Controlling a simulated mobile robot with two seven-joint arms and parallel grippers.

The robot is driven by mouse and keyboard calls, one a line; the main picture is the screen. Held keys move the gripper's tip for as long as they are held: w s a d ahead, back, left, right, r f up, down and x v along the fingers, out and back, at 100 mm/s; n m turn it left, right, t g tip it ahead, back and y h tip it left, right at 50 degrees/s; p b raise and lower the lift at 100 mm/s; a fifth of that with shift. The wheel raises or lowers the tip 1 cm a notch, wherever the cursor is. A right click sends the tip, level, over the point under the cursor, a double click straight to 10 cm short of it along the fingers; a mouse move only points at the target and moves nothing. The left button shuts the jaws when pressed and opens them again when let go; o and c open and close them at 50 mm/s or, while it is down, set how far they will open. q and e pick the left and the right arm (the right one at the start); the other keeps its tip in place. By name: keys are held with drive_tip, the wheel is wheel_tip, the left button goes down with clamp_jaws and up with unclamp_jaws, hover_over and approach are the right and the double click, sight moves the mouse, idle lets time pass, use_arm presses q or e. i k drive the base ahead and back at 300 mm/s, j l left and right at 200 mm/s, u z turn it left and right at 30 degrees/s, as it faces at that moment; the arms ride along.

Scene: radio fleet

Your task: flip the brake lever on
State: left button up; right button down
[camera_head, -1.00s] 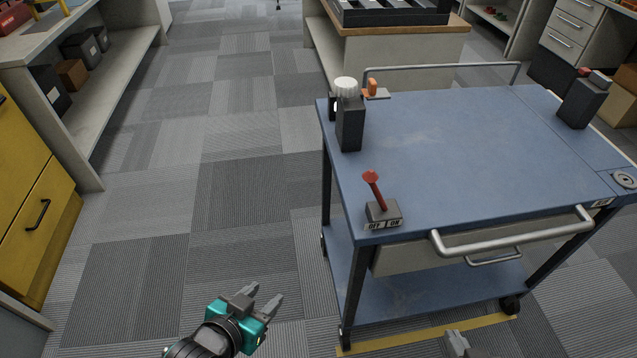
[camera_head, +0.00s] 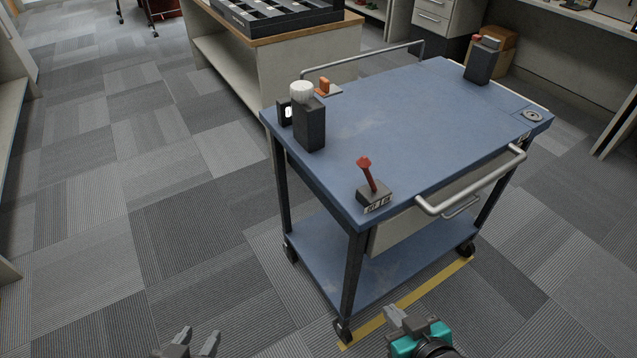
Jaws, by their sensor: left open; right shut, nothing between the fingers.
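The brake lever (camera_head: 368,176) is a red lever on a dark grey base at the near left corner of the blue cart (camera_head: 420,120). It leans up and to the left, toward the OFF side of its label. My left gripper (camera_head: 197,341) is at the bottom edge, left of the cart, with its fingers apart and nothing between them. My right gripper (camera_head: 397,314) shows at the bottom, below the lever and in front of the cart, shut and empty. Both grippers are well apart from the lever.
On the cart top stand a dark box with a white knob (camera_head: 310,121), an orange piece (camera_head: 323,87) and another dark box (camera_head: 481,62). A metal handle (camera_head: 480,188) sticks out at the cart's front. Carpet on the left is clear.

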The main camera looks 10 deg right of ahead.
sight(364, 162)
drive_tip(key=j, duration=0.55)
drive_tip(key=k+j, duration=0.15)
drive_tip(key=j, duration=0.9)
drive_tip(key=k, duration=0.05)
